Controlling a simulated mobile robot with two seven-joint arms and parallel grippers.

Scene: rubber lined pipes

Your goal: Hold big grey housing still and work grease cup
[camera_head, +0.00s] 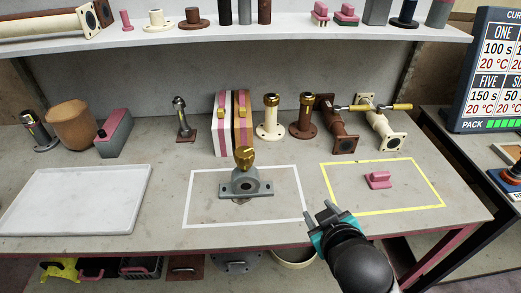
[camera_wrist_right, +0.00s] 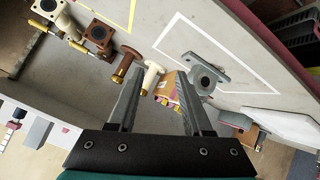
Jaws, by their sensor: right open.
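The big grey housing (camera_head: 246,187) stands upright inside the white-outlined rectangle on the table. The brass grease cup (camera_head: 244,157) sits on top of it. In the right wrist view the housing (camera_wrist_right: 218,70) is beyond the fingers, near the right one; the cup is hard to make out there. My right gripper (camera_head: 328,215) is at the table's front edge, to the right of the housing and apart from it. Its two fingers (camera_wrist_right: 158,92) are spread with nothing held between them. My left gripper is not in view.
A pink block (camera_head: 377,180) lies in the yellow-outlined rectangle (camera_head: 442,193) to the right. A white tray (camera_head: 75,200) is at left. Flanged pipes (camera_head: 270,119), a striped case (camera_head: 232,124) and valve pieces stand behind the housing. The table between housing and right gripper is clear.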

